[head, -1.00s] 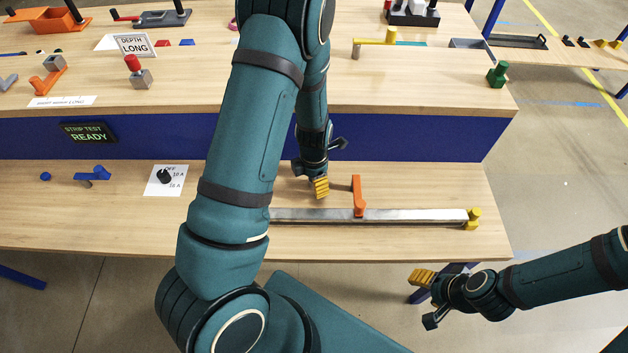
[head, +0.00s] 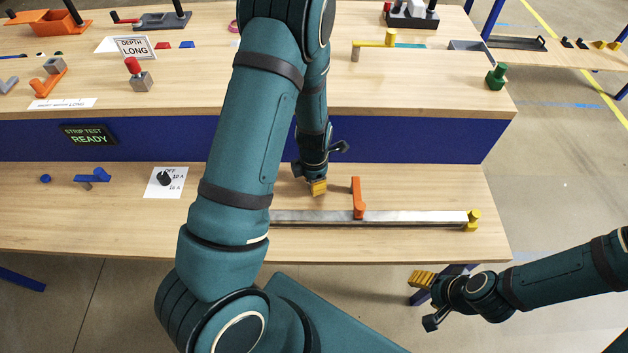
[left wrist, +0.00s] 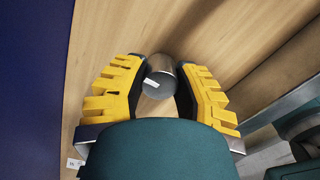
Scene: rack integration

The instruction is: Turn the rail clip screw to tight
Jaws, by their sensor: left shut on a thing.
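In the left wrist view, a short grey metal cylinder with a white mark on its end, which looks like the screw (left wrist: 159,80), sits between the yellow fingers of my left gripper (left wrist: 160,88). The gripper is shut on it. In the head view my left gripper (head: 318,188) is low over the lower bench, behind the metal rail (head: 400,217), and hides the screw. An orange lever-like part (head: 357,197) stands on the rail, right of the gripper. My right gripper (head: 424,280) is in front of the bench, away from the rail; its finger opening is unclear.
A yellow end piece (head: 473,220) sits at the rail's right end. A black knob on a white dial card (head: 165,180) and blue parts (head: 95,175) are to the left. A raised shelf with a blue front (head: 410,138) stands behind the left gripper.

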